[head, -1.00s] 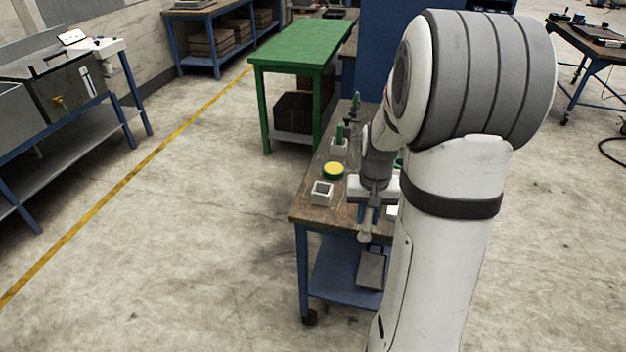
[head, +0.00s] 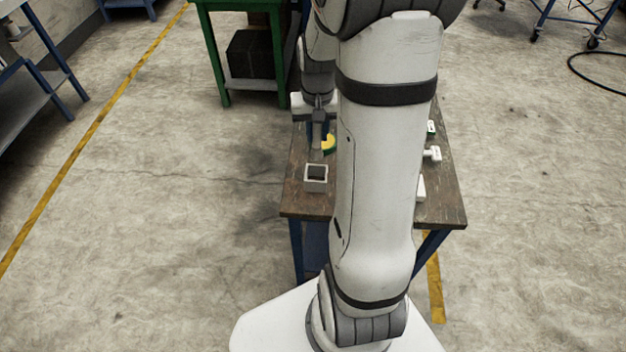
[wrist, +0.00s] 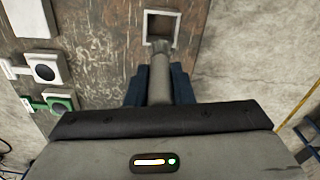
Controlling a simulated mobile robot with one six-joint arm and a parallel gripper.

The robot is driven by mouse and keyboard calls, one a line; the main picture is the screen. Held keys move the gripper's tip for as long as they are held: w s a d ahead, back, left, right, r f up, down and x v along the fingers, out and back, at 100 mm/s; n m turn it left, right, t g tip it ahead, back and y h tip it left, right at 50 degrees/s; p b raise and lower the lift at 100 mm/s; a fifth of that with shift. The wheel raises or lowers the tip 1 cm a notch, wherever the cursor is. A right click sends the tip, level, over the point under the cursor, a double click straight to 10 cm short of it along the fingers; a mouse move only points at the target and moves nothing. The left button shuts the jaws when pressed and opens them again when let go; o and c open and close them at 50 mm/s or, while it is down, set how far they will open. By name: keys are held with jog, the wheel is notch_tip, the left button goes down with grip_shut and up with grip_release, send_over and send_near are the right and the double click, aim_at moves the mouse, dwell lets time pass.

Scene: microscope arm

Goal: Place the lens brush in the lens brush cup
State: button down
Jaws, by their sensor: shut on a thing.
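The lens brush is a grey stick with a darker, wider end. It stands between the two blue fingers of my gripper (wrist: 159,82), which is shut on it. In the wrist view the brush (wrist: 160,72) points at the lens brush cup (wrist: 178,29), a square, light grey, open-topped holder with a dark inside. The brush's end overlaps the cup's near rim in that picture; I cannot tell whether they touch. In the head view my gripper (head: 319,127) and the brush (head: 316,137) are just behind the cup (head: 316,185), which stands near the table's left front.
My arm hides the table's middle. Floor left of the table is clear.

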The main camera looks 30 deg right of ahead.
aim_at(316, 153)
jog(key=shift+d+f, duration=0.1)
jog(key=shift+w+f+b, duration=0.1)
jog(key=shift+f+b, duration=0.1)
jog(key=shift+b, duration=0.7)
jog(key=b, duration=0.3)
jog(key=shift+f+b, duration=0.15)
jog(key=shift+b, duration=0.25)
jog(key=s+a+r+b, duration=0.1)
jog(key=b, duration=0.3)
jog(key=shift+s, duration=0.15)
notch_tip(316, 153, down, 10)
jog(key=shift+s+r, duration=0.1)
jog(key=shift+r, duration=0.15)
jog(key=shift+f+b, duration=0.15)
jog(key=shift+b, duration=0.2)
jog(key=c, duration=1.3)
grip_release()
jog(key=shift+o, duration=0.2)
